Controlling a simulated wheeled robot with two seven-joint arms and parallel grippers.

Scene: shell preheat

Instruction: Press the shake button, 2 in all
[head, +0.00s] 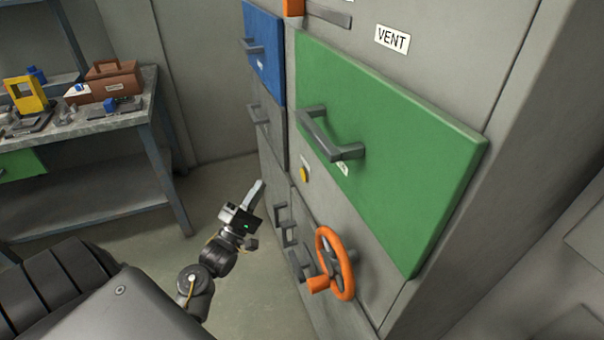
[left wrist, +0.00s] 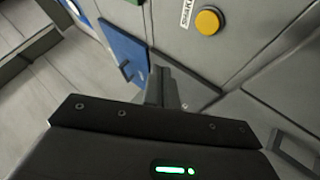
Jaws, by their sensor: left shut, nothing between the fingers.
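The shake button is a round yellow-orange button (left wrist: 209,20) on the grey cabinet front, beside a label partly reading "SHAK" in the left wrist view. In the head view the yellow button (head: 304,174) sits below the green door's left part. My left gripper (head: 257,190) is shut and empty, in front of the cabinet, left of and slightly below the button. In the left wrist view the shut fingers (left wrist: 162,84) point toward the cabinet, with the button above and to the right of the tips, apart from them. My right gripper is not in view.
The green door (head: 400,140) with its grey handle (head: 330,135) juts out above the button. An orange handwheel (head: 336,264) stands out below right. A blue door (head: 263,50) is upper left. A workbench (head: 125,115) with tools is at left; the floor between is clear.

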